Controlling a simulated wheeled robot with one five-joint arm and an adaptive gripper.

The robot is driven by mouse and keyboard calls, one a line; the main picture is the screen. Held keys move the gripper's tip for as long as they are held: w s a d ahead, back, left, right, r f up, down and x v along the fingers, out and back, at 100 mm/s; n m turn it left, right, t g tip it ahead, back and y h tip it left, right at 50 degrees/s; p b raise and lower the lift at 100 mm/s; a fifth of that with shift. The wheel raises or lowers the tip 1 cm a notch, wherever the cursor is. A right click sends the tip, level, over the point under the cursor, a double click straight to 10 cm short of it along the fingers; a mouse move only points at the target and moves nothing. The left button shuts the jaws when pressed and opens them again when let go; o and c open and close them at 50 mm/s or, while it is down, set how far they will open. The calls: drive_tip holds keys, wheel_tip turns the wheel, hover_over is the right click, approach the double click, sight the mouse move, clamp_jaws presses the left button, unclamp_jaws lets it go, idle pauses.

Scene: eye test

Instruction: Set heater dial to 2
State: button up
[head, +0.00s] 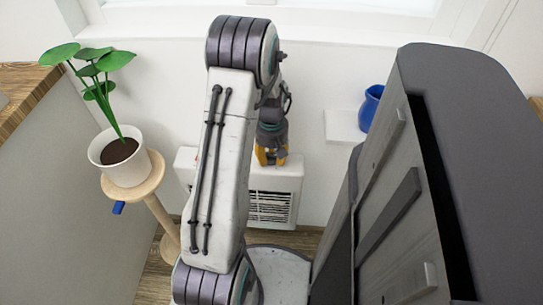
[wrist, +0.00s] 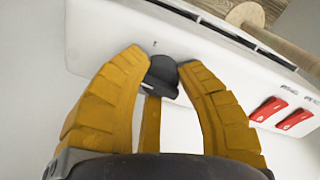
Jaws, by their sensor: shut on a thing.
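The white heater (head: 285,178) stands against the back wall, with its grille below; part of it is hidden behind my arm. The wrist view shows its white panel (wrist: 225,75) tilted. The black heater dial (wrist: 162,76) sits on this panel, and a small dark mark shows just beyond it, too small to read. My gripper (wrist: 162,62) has its yellow fingers shut on the dial, one on each side. In the head view my gripper (head: 270,157) is at the heater's top, and the dial is hidden there. The dial's setting cannot be read.
Two red switches (wrist: 268,109) (wrist: 295,119) are on the panel to the right of the dial. A potted plant (head: 123,165) stands on a wooden stand (head: 152,182) at left. A blue vase (head: 370,107) sits on a white shelf (head: 343,127) at right.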

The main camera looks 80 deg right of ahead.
sight(271, 154)
drive_tip(key=shift+f, duration=0.1)
drive_tip(key=o, duration=1.2)
wheel_tip(271, 154, up, 12)
drive_tip(key=shift+r, duration=0.1)
idle(0.7)
